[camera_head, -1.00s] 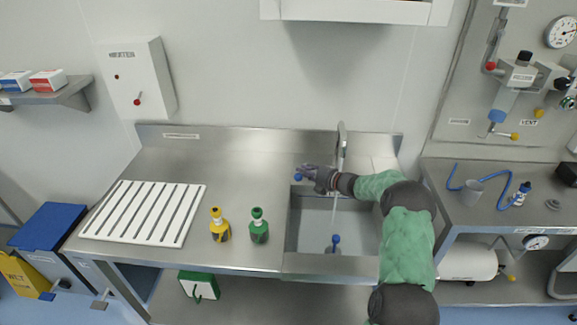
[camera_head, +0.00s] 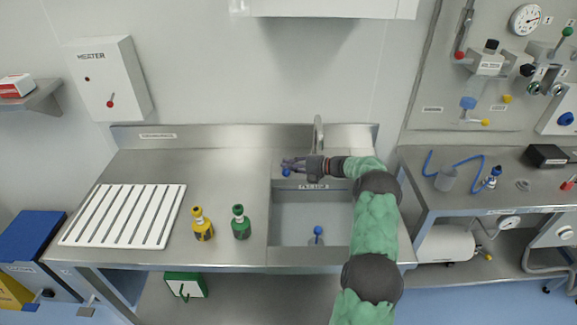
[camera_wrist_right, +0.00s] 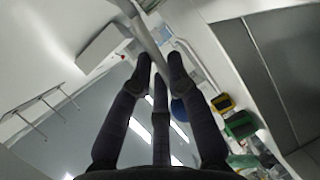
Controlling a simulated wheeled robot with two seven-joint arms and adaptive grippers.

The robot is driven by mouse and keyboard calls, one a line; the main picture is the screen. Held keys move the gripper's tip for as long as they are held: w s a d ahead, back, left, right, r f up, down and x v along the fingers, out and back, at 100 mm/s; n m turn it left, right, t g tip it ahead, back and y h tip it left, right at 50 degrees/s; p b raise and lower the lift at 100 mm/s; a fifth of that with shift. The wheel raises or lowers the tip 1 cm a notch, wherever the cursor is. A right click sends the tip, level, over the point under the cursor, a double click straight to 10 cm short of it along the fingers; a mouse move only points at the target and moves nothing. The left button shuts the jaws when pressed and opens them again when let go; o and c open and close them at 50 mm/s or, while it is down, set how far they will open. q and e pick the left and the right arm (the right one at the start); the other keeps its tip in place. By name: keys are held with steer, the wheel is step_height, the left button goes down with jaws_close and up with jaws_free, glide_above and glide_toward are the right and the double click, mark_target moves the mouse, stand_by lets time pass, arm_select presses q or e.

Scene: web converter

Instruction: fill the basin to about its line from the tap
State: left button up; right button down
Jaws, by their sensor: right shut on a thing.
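I cannot tell the water level. The tap spout (camera_head: 318,130) rises behind the basin; no stream shows below it, though my arm covers part of that area. My left gripper is out of view.
A yellow bottle (camera_head: 202,227) and a green bottle (camera_head: 241,225) stand left of the basin. A white slatted rack (camera_head: 124,215) lies farther left. A side bench (camera_head: 455,205) with a cup and blue tubing is on the right. A wall cabinet (camera_head: 325,8) overhangs above.

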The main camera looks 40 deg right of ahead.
steer(key=shift+f, duration=0.1)
steer(key=c, duration=1.2)
jaws_free()
steer(key=v, duration=1.2)
steer(key=shift+d, duration=0.1)
